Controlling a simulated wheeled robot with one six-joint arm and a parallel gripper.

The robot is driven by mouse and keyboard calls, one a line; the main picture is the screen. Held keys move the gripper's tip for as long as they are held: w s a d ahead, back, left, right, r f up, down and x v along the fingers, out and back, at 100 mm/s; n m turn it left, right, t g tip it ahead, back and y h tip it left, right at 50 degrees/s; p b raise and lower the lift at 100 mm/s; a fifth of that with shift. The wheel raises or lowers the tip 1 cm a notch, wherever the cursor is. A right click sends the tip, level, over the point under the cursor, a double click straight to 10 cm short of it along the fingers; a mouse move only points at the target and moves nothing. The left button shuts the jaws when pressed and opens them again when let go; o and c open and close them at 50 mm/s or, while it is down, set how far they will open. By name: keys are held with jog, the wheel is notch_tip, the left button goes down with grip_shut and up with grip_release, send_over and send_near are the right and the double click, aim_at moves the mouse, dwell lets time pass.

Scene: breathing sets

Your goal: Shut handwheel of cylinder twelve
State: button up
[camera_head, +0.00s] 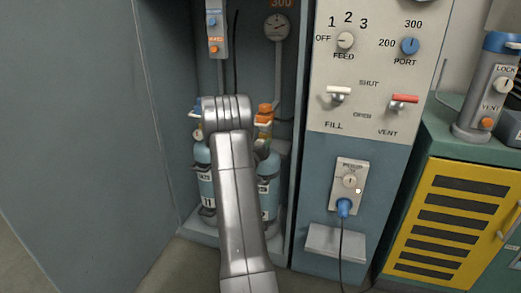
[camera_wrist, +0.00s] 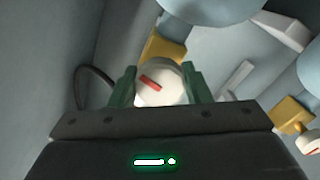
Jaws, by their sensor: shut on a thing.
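In the head view, cylinder 11 (camera_head: 204,182) stands at the left of the open bay. A second blue cylinder (camera_head: 270,188) stands to its right, partly hidden by my arm; its label is hard to read. My gripper is hidden behind my arm in the head view. In the wrist view, my gripper (camera_wrist: 157,84) has its green fingers on both sides of a white round handwheel (camera_wrist: 165,96) with a red mark, shut on it. The handwheel sits on a yellow valve body (camera_wrist: 165,46). I cannot tell from the pictures which cylinder it belongs to.
Another white handwheel (camera_wrist: 311,140) on a yellow valve shows at the right of the wrist view. A gauge (camera_head: 277,27) is on the bay's back wall.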

jog(key=m+b, duration=0.1)
jog(key=m, duration=0.1)
jog(key=m+b, duration=0.1)
jog(key=m, duration=0.1)
jog(key=m+b, duration=0.1)
jog(key=shift+f+m, duration=0.25)
jog(key=shift+m, duration=0.15)
jog(key=m+b, duration=0.3)
jog(key=m, duration=0.3)
jog(key=m+b, duration=0.1)
jog(key=m, duration=0.4)
jog(key=shift+r+m, duration=0.15)
jog(key=shift+m, duration=0.15)
jog(key=m, duration=1.2)
jog(key=shift+m, duration=0.4)
jog(key=m, duration=0.5)
jog(key=shift+r, duration=0.1)
jog(key=m, duration=0.6)
jog(key=shift+m, duration=0.4)
jog(key=m, duration=0.5)
jog(key=shift+m, duration=0.4)
